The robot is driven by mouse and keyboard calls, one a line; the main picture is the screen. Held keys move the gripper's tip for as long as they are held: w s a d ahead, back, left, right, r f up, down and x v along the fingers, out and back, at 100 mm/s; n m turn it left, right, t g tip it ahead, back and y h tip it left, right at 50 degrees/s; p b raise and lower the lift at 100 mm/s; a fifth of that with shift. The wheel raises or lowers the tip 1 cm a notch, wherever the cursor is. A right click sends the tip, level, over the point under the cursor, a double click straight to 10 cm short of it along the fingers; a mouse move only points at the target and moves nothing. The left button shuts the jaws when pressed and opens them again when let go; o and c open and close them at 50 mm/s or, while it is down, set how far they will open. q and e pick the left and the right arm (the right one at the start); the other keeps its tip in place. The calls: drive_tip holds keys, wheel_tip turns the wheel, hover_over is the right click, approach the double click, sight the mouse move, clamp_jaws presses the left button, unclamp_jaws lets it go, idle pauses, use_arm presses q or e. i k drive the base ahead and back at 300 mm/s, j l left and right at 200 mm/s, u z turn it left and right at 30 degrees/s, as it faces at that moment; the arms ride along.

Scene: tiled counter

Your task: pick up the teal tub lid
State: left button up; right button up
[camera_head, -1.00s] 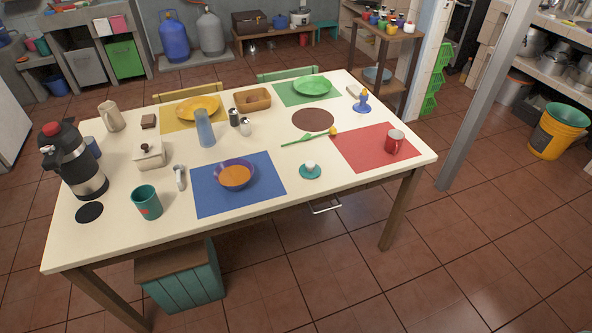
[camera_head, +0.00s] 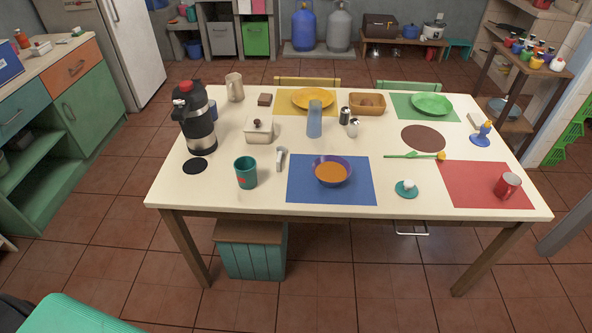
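The teal tub lid (camera_head: 406,190) appears to be the small teal disc with a pale round knob on top. It lies flat on the cream table (camera_head: 250,199) near the front edge, between the blue mat (camera_head: 306,185) and the red mat (camera_head: 462,181). Nothing covers it. Neither of my grippers shows in the head view.
A purple bowl (camera_head: 333,183) of orange food sits on the blue mat. A red mug (camera_head: 507,185) stands on the red mat. A green-stemmed flower (camera_head: 412,155) lies behind the lid. A teal cup (camera_head: 246,173) and black flask (camera_head: 196,120) stand left.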

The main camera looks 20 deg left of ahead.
sight(406, 187)
drive_tip(key=u, duration=0.75)
drive_tip(key=l+u, duration=0.3)
drive_tip(key=l, duration=0.15)
drive_tip(key=l+u, duration=0.25)
drive_tip(key=l, duration=0.2)
drive_tip(key=l+u, duration=0.3)
drive_tip(key=l, duration=0.15)
drive_tip(key=k+l+u, duration=0.25)
drive_tip(key=l, duration=0.15)
drive_tip(key=l+u, duration=0.3)
drive_tip(key=k+l, duration=0.05)
drive_tip(key=l, duration=0.05)
